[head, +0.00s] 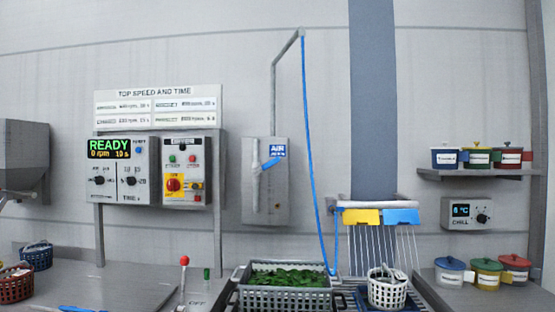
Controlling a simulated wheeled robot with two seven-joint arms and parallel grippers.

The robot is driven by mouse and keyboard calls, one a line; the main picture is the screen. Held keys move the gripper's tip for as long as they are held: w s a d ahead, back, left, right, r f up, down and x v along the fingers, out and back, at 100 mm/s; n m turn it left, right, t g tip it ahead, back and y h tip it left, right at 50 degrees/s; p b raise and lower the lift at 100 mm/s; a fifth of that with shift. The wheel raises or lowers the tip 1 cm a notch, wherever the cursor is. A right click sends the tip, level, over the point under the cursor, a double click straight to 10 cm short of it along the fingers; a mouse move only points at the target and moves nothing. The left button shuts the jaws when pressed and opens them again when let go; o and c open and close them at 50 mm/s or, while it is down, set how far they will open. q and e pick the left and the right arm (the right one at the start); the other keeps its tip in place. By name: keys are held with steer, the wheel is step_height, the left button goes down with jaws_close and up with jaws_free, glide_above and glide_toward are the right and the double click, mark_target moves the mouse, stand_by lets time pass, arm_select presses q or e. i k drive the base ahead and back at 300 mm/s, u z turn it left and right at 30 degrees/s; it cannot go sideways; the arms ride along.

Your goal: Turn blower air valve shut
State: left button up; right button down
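The air valve is on a grey wall box (283,205) with a blue and white AIR label (278,151). Its blue handle (270,163) slants from lower left to upper right, just below the label. A light vertical pipe (255,190) runs down the left part of the box front. A grey pipe (273,95) rises from the box top and bends right to a blue hose (308,130) that hangs down. Neither of my grippers shows in the head view, and nothing touches the handle.
A control panel (122,165) reading READY and a panel with a red knob (187,175) are left of the box. Below are a grey crate of greens (285,302) and a red-topped lever (184,262). A white basket (387,290) stands right. Space before the valve is clear.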

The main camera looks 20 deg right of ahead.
mark_target(269, 164)
steer(key=u, duration=0.65)
steer(key=i, duration=0.65)
steer(key=u, duration=0.45)
steer(key=i, duration=0.9)
steer(key=z, duration=1.1)
steer(key=i, duration=0.55)
steer(key=z, duration=0.6)
